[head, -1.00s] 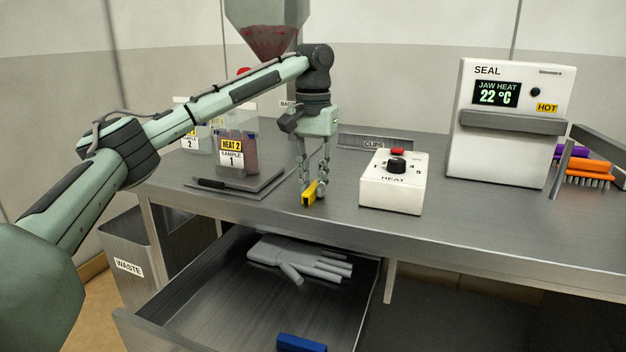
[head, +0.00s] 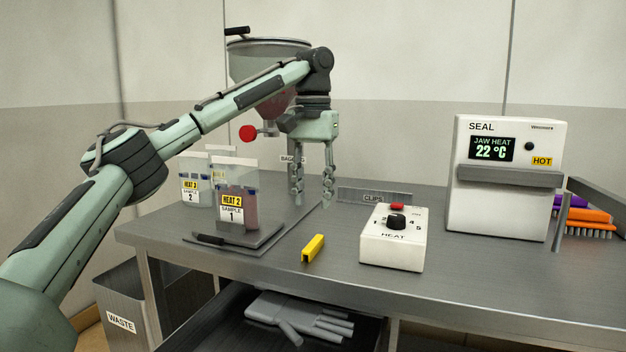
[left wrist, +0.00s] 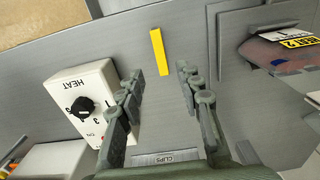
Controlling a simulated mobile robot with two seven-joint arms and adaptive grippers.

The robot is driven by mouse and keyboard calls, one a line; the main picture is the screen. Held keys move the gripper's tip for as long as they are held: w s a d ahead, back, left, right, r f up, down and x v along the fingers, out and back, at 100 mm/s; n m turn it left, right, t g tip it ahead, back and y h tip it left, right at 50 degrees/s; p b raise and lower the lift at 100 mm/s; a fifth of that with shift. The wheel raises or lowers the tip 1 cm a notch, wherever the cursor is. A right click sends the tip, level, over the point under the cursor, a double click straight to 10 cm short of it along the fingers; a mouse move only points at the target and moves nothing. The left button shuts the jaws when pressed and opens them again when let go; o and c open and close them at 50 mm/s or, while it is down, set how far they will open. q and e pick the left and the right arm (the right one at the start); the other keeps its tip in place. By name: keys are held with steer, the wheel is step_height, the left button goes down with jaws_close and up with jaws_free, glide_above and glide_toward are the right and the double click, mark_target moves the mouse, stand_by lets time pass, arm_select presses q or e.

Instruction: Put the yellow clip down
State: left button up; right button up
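The yellow clip (head: 313,248) lies on the steel bench top, left of the white heat box. It also shows in the left wrist view (left wrist: 160,52), lying beyond my fingertips with bare bench around it. My left gripper (head: 312,203) is raised above the bench, behind the clip in the head view. Its fingers are spread apart with nothing between them, and in the left wrist view the gripper (left wrist: 160,78) is open and clear of the clip. My right gripper is in neither view.
The heat box (head: 393,237) stands right of the clip. The sealer (head: 505,180) and a brush rack are at right. An open drawer below holds a grey glove (head: 300,318).

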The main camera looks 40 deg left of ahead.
arm_select(q)
steer(key=shift+r, duration=1.4)
steer(key=shift+f, duration=0.1)
